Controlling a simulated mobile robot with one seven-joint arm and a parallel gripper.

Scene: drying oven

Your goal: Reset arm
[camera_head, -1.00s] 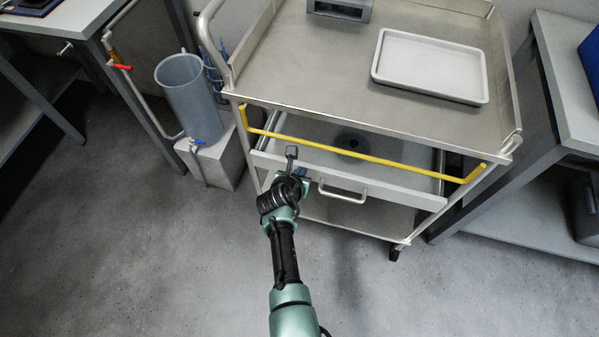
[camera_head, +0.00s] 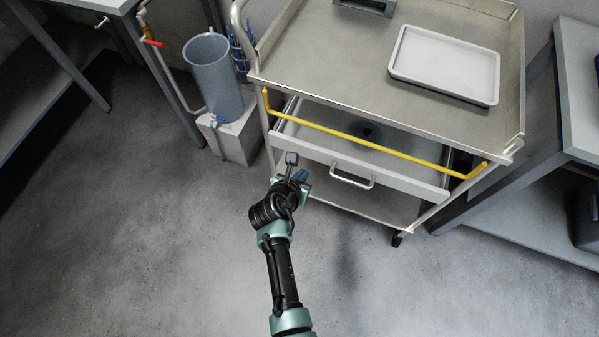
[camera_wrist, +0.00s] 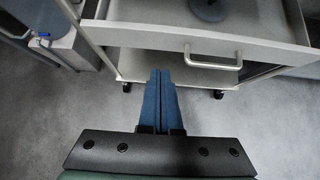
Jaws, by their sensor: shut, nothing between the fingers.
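My gripper (camera_head: 302,176) is in front of the metal trolley, a little left of the drawer handle. In the wrist view my gripper (camera_wrist: 160,76) shows two blue fingers pressed together with nothing between them. The arm reaches up from the bottom of the head view. The trolley drawer (camera_head: 365,164) is pulled partly open, and its handle (camera_head: 352,179) is apart from my fingers. The drawer also shows in the wrist view (camera_wrist: 150,38), with a dark round object (camera_wrist: 208,9) inside.
A yellow bar (camera_head: 375,143) runs across the trolley front above the drawer. A white tray (camera_head: 445,63) lies on the trolley top. A grey cylinder (camera_head: 213,80) with a blue tap stands on a block at left. Open floor (camera_head: 150,250) lies in front.

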